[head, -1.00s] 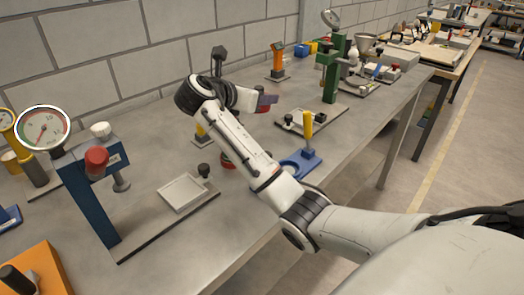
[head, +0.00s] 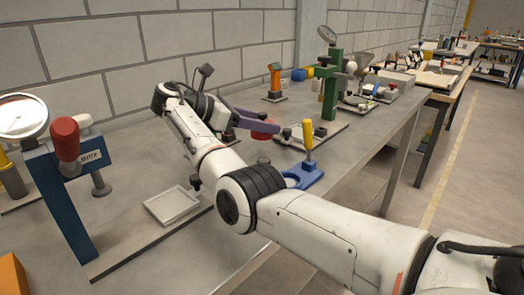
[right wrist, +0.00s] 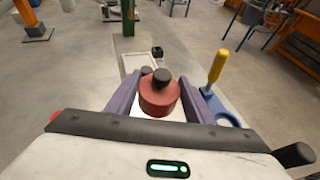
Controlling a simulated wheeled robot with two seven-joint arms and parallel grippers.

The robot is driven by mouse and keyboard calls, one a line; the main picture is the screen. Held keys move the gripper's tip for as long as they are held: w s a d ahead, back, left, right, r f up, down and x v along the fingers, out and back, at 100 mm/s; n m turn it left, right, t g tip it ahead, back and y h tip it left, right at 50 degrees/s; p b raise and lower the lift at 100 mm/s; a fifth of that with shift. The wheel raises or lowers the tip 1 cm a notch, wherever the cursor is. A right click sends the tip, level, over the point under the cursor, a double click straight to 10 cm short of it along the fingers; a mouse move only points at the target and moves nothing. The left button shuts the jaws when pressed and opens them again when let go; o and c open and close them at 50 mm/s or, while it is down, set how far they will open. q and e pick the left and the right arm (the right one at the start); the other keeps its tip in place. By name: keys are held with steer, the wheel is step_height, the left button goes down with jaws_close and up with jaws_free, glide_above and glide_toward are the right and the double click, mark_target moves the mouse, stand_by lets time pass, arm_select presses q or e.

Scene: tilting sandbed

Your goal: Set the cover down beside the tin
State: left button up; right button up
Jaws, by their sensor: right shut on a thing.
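The cover is a red round piece with a black knob, held between the purple fingers of my right gripper (head: 252,123). In the right wrist view the cover (right wrist: 158,98) sits upright between both fingers, knob up. In the head view the red cover (head: 265,128) shows at the fingertips, above the bench near the front of a pale plate. Whether it touches the bench cannot be told. My left gripper is out of view.
A blue fixture with a yellow handle (head: 308,143) stands close on the right of the gripper. A green-post stand (head: 330,90) is behind it. A blue gauge stand (head: 62,205) and a plate with a pale square tray (head: 172,206) are at left.

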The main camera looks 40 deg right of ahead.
step_height(320, 180, down, 6)
steer(key=shift+b, duration=0.4)
steer(key=shift+f, duration=0.25)
steer(key=o, duration=1)
steer(key=shift+f, duration=0.1)
